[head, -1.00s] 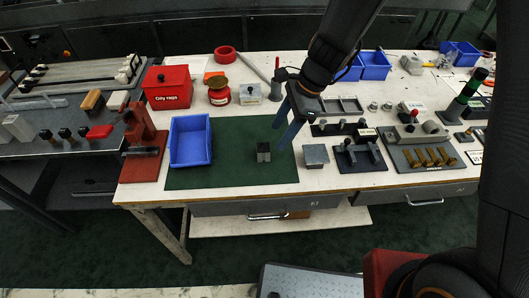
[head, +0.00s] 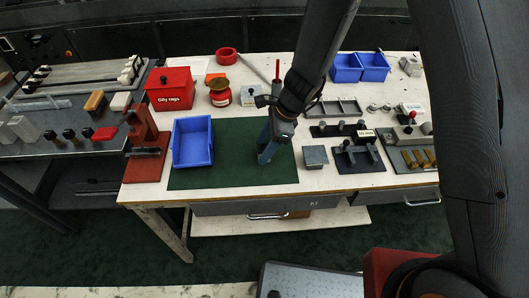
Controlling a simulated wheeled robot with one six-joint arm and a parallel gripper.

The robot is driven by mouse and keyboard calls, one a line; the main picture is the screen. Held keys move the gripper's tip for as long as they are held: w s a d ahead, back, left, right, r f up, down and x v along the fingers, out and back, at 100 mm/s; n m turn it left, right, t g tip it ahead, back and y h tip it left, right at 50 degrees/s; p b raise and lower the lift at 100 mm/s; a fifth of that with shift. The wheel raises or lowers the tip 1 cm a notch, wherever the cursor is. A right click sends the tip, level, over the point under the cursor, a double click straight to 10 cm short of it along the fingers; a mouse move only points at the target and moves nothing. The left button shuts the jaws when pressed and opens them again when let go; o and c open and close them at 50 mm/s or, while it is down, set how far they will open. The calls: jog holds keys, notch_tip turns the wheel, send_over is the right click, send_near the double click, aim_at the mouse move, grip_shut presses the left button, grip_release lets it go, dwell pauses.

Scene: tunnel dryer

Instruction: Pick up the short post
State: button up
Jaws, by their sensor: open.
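My gripper (head: 266,154), with blue fingers, is low over the dark green mat (head: 230,165) on the white workbench. It is open, though the fingers overlap in this view, so the gap between them is hard to see. The small dark square block that stood on this mat in the earlier frame, likely the short post, is now hidden by my gripper. I cannot tell whether the fingers are around it or touching it.
A blue bin (head: 192,143) stands at the mat's left. A grey square block (head: 315,156) and a dark fixture (head: 358,157) are to the right. Behind are a red jar (head: 220,95) and a red rag box (head: 170,90). The mat's front is clear.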

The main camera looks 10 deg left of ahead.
jog(key=shift+c, duration=0.4)
jog(key=c, duration=1.2)
